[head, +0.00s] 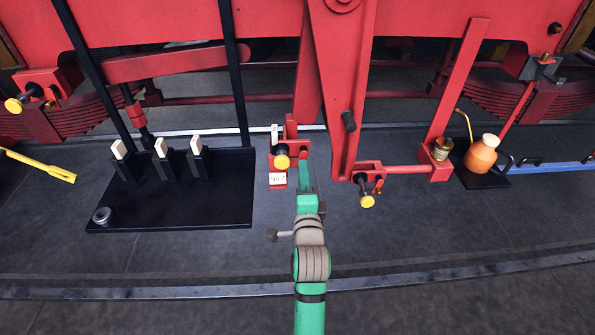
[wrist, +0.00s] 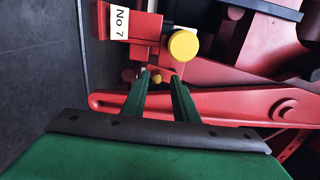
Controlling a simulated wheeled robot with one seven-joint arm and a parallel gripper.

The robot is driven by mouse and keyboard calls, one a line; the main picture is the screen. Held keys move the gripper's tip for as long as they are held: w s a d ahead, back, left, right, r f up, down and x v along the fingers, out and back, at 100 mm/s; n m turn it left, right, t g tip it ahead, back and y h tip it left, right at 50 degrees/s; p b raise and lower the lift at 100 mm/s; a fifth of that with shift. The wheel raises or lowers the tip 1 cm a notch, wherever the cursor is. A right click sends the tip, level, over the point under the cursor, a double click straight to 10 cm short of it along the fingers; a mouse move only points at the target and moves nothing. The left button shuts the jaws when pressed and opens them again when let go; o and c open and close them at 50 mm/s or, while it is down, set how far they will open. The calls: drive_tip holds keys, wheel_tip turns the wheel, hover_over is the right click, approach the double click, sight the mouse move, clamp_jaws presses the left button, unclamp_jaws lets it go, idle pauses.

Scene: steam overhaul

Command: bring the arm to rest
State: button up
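My arm reaches forward in the head view, and my green gripper (head: 305,176) is at its far end, close in front of a red bracket (head: 291,142) with a yellow-capped part (head: 282,161). In the wrist view the two fingers of my gripper (wrist: 161,77) stand apart with a gap between them. I see nothing held in the gap. Their tips point at small round parts below the yellow cap (wrist: 183,45). I cannot tell whether the tips touch the red metal. A white "No 7" tag (wrist: 120,22) is on the bracket beside the cap.
Red rods and a large red lever (head: 340,90) hang close to my gripper's right. A black board (head: 180,205) with several white-tipped posts lies to the left. An orange jug (head: 481,153) stands on a black mat at the right. The grey floor in front is mostly clear.

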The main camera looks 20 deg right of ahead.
drive_tip(key=v, duration=0.4)
drive_tip(key=shift+s+a+f, duration=0.1)
drive_tip(key=shift+s+a, duration=0.2)
idle(0.4)
drive_tip(key=s+a+f+n+y, duration=0.2)
drive_tip(key=s+a+f+n, duration=0.85)
drive_tip(key=s+f, duration=0.5)
drive_tip(key=s+a+n+g+y, duration=0.1)
drive_tip(key=s+a+n, duration=0.3)
drive_tip(key=s, duration=0.7)
drive_tip(key=s+a+n+y, duration=0.2)
drive_tip(key=s+a+n, duration=0.3)
drive_tip(key=s, duration=0.6)
drive_tip(key=shift+s+n+g, duration=0.25)
drive_tip(key=shift+n+g, duration=0.15)
drive_tip(key=shift+n, duration=0.55)
